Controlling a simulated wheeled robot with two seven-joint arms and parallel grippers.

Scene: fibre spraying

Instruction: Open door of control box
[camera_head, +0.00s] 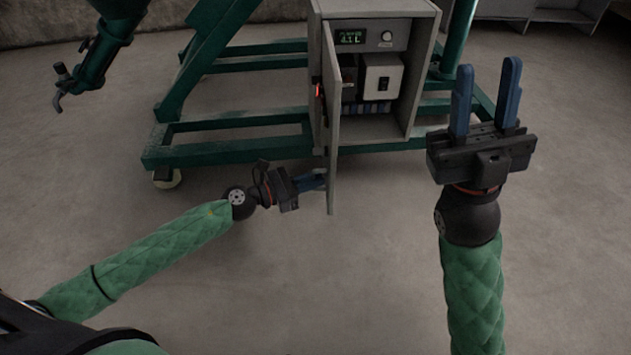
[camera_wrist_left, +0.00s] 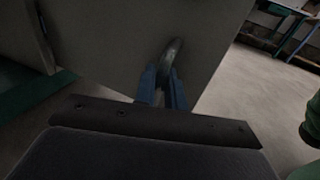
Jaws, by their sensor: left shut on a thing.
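The grey control box (camera_head: 428,70) stands on the green frame, its inside showing a display, a knob, a white unit and several small blue parts. Its grey door (camera_head: 332,120) stands swung open on the left side and points toward me. My left gripper (camera_head: 322,178) is at the door's lower outer face. In the left wrist view its blue fingers (camera_wrist_left: 162,92) are shut on the curved metal door handle (camera_wrist_left: 172,58). The handle is hidden in the head view. My right gripper (camera_head: 486,95) is raised at the right, its blue fingers apart with nothing between them.
The green wheeled frame (camera_head: 235,150) surrounds the box, with a caster (camera_head: 167,178) at its left corner. A dark green hanging tool (camera_head: 98,60) is at the upper left. The concrete floor (camera_head: 340,290) in front is clear.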

